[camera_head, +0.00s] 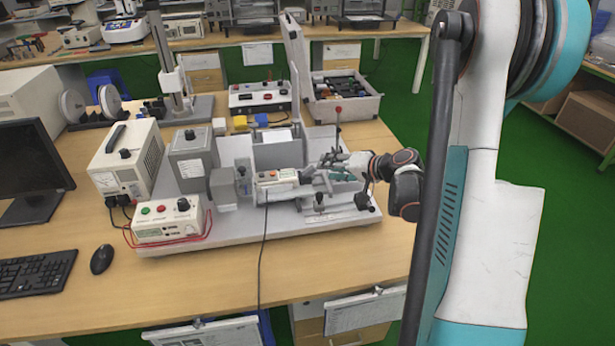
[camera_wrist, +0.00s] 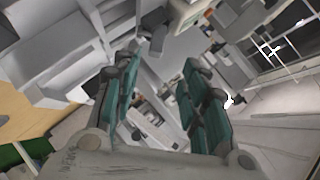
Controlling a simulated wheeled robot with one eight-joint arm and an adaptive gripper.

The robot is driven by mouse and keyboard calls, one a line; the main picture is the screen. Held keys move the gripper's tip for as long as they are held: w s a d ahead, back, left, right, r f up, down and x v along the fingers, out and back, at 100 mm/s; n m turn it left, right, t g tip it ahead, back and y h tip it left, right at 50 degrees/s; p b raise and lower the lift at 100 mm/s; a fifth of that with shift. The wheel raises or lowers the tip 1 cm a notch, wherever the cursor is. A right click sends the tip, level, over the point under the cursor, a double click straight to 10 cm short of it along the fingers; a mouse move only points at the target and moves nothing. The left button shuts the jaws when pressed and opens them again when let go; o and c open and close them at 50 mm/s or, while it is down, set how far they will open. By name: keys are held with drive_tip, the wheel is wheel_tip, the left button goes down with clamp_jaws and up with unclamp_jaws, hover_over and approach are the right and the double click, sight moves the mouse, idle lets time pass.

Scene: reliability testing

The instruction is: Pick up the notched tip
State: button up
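My gripper (camera_head: 338,168) is over the right part of the test rig (camera_head: 235,225) on the bench, level with its grey fixture. In the wrist view its two teal-padded fingers (camera_wrist: 158,80) stand apart, with a clear gap and nothing held between them. A small grey block-like part (camera_wrist: 155,28) shows just beyond the fingertips, near the middle top. I cannot tell for certain whether this is the notched tip. In the head view the gripper and the rig's clutter hide any small tip there.
A control box with red and green buttons (camera_head: 165,222) is at the rig's front left. A grey parts bin (camera_head: 345,107) stands behind. The bench front right is clear.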

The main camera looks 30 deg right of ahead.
sight(315, 169)
drive_tip(key=b+x, duration=0.1)
drive_tip(key=x, duration=0.2)
drive_tip(key=b+x, duration=0.1)
drive_tip(key=x, duration=0.2)
drive_tip(key=shift+d+f+b, duration=0.15)
drive_tip(key=shift+f+b, duration=0.15)
drive_tip(key=shift+f, duration=0.15)
drive_tip(key=shift+r, duration=0.1)
clamp_jaws()
